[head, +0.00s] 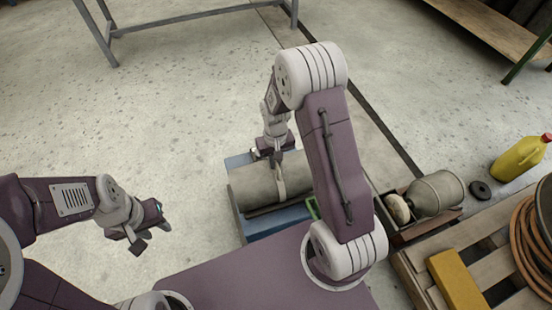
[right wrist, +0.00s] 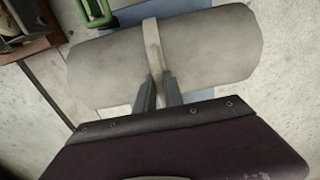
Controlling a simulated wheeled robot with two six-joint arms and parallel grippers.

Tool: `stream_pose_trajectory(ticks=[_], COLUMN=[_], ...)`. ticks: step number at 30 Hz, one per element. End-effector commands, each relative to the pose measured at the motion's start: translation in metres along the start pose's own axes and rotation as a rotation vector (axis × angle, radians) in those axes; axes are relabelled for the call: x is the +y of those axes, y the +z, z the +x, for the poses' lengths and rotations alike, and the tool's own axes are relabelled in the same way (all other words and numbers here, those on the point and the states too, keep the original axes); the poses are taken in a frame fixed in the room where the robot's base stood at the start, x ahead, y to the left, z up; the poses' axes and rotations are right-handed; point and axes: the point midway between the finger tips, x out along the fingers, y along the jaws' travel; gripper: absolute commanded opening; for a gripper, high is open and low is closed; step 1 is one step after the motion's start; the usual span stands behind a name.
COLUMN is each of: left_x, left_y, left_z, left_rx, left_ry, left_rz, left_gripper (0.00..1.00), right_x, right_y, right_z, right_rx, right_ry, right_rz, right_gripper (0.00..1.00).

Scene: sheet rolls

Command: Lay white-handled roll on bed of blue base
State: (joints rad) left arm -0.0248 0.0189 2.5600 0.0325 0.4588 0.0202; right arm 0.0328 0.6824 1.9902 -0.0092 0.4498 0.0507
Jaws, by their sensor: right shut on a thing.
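The grey roll (head: 246,190) has a white handle (head: 281,178) across its middle. It is over the blue base (head: 262,226), whose blue edges show around it. In the right wrist view the roll (right wrist: 210,48) crosses the blue base (right wrist: 190,12), with both ends extending past the visible blue parts. I cannot tell whether the roll touches the bed. My right gripper (head: 277,158) is shut on the white handle (right wrist: 152,45); its fingers also show in the right wrist view (right wrist: 158,92). My left gripper (head: 151,230) is open and empty, apart at the left.
A green handle (head: 312,208) is beside the base. A wooden pallet (head: 415,263) carries a yellow block (head: 457,281) and a coiled hose (head: 524,240). A yellow jug (head: 520,158) stands behind. Floor left of the base is clear.

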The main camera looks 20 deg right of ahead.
Motion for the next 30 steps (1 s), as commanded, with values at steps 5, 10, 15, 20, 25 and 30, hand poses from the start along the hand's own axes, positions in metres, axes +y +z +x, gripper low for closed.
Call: stream_pose_trajectory(ticks=[5,10,15,20,25,30], left_x=[0.0,0.0,0.0,0.0,0.0,0.0], left_y=[0.001,0.001,0.001,0.001,0.001,-0.001], left_z=[0.005,0.004,0.006,0.006,0.005,-0.013], left_rx=[0.0,0.0,0.0,0.0,0.0,0.0], left_ry=[0.0,0.0,0.0,0.0,0.0,0.0], left_rz=[0.0,0.0,0.0,0.0,0.0,0.0], left_gripper=[0.36,0.36,0.36,0.36,0.36,0.36], right_x=[0.0,0.0,0.0,0.0,0.0,0.0], right_y=[-0.002,-0.002,0.0,0.0,0.0,-0.001], right_z=[0.008,0.008,0.012,0.012,0.01,-0.022], right_rx=[0.008,0.007,0.001,0.001,0.002,0.005], right_ry=[0.0,0.0,0.0,0.0,0.0,0.0], right_rz=[0.0,0.0,0.0,0.0,0.0,0.0], right_gripper=[0.0,0.0,0.29,0.34,0.34,0.34])
